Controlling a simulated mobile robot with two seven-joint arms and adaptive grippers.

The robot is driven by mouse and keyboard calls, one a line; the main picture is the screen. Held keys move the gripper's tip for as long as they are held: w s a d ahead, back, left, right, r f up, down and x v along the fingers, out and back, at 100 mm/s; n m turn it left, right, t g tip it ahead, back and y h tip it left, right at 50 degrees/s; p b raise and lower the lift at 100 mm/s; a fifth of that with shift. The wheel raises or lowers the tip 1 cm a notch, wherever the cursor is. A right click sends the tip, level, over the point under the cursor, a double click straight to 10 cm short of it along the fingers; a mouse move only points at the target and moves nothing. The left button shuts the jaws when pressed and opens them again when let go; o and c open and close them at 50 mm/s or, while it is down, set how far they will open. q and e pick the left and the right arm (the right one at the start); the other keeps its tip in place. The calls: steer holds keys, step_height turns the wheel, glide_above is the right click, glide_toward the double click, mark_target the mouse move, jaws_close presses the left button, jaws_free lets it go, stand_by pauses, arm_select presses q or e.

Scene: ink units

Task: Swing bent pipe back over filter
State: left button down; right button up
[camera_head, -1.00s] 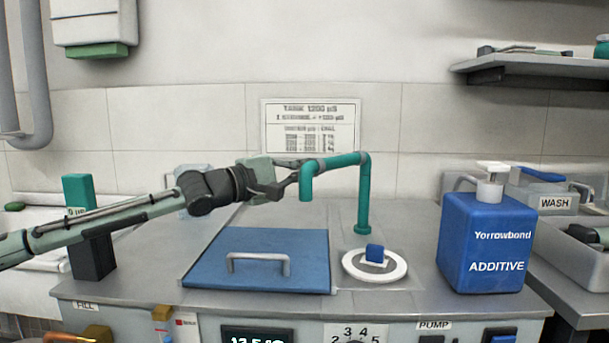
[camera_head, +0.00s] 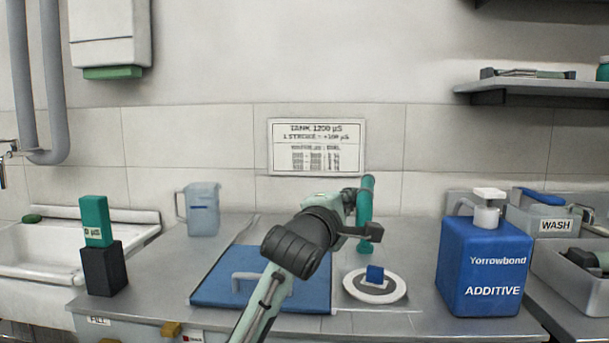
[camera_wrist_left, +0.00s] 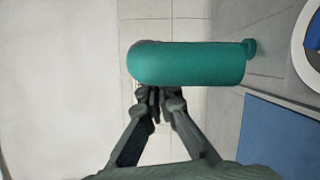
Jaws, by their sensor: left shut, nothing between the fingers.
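The teal bent pipe (camera_head: 366,202) shows foreshortened in the head view, its horizontal part pointing roughly toward me; my gripper hides some of it. In the wrist view its near, rounded bend and down-leg (camera_wrist_left: 190,64) fill the top middle, with the base flange behind. The filter seems to be the white round piece with a blue block (camera_head: 374,287) on the counter, below and in front of the pipe. My left gripper (camera_head: 353,197) is shut and empty, beside the pipe. Its fingertips (camera_wrist_left: 155,95) are at the pipe's side; contact is unclear. My right gripper is out of view.
A blue lid with a handle (camera_head: 215,287) lies left of the filter. A blue additive bottle (camera_head: 484,265) stands to the right. A clear jug (camera_head: 203,210) and a teal-and-black block (camera_head: 103,268) stand left.

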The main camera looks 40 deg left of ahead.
arm_select(q)
steer(key=shift+w+d+n+g+y, duration=0.15)
steer(key=shift+d+n+g+y, duration=0.1)
steer(key=shift+d+n+y, duration=0.4)
steer(key=shift+w+d+n+g+y, duration=0.15)
steer(key=shift+d+n+g+y, duration=0.15)
steer(key=shift+d+y, duration=0.5)
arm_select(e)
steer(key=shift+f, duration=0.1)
arm_select(q)
steer(key=shift+a, duration=0.1)
